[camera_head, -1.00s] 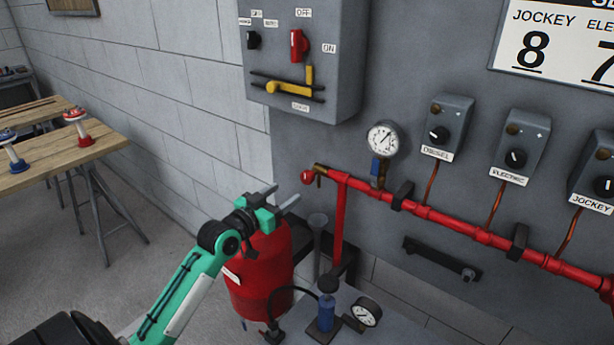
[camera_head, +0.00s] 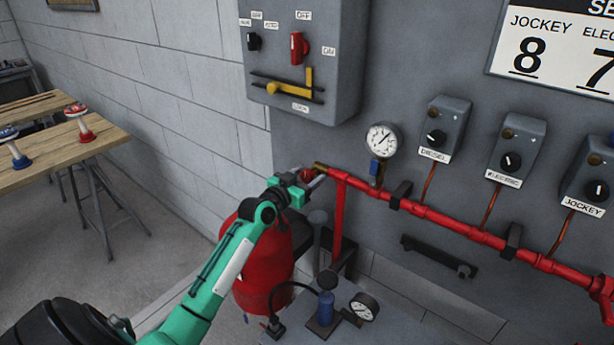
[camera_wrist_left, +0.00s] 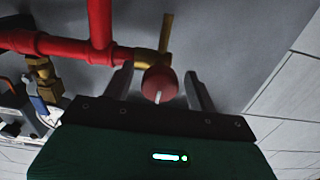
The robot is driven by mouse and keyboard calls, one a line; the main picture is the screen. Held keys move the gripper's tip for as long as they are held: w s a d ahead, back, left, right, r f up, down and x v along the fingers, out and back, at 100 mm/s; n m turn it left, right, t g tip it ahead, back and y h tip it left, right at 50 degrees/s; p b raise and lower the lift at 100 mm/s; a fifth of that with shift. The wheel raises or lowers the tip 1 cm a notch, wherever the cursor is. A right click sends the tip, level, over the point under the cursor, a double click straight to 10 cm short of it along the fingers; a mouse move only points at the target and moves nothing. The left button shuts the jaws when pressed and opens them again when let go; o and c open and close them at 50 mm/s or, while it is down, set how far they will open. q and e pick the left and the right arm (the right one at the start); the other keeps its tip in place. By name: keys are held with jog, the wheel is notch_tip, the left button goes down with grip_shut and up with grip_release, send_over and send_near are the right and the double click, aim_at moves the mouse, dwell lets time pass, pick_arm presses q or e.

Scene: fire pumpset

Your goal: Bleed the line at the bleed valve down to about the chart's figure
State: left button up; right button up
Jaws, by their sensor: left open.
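The bleed valve is a round red knob (camera_head: 306,174) on a brass fitting (camera_head: 320,167) at the left end of the red pipe (camera_head: 430,214). My left gripper (camera_head: 309,179) is at the knob, and its fingers partly hide it. In the left wrist view the red knob (camera_wrist_left: 159,84) with a pale mark lies between the two spread fingers, with a gap on each side. The gauge (camera_head: 382,139) stands on the pipe above a blue part. My right gripper is not in view.
A red tank (camera_head: 262,265) stands below my left arm. A blue hand pump (camera_head: 326,308) and second gauge (camera_head: 364,306) sit on a grey surface. The grey control box (camera_head: 345,60) is above. Three switch boxes line the panel at right.

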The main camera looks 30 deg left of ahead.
pick_arm(q)
jog(key=shift+c, duration=0.5)
jog(key=c, duration=0.9)
jog(key=shift+n, duration=0.3)
jog(key=n+p, duration=0.1)
jog(key=n, duration=0.1)
jog(key=shift+r+n, duration=0.1)
jog(key=shift+n, duration=0.3)
jog(key=shift+n+p, duration=0.8)
jog(key=shift+n, duration=0.9)
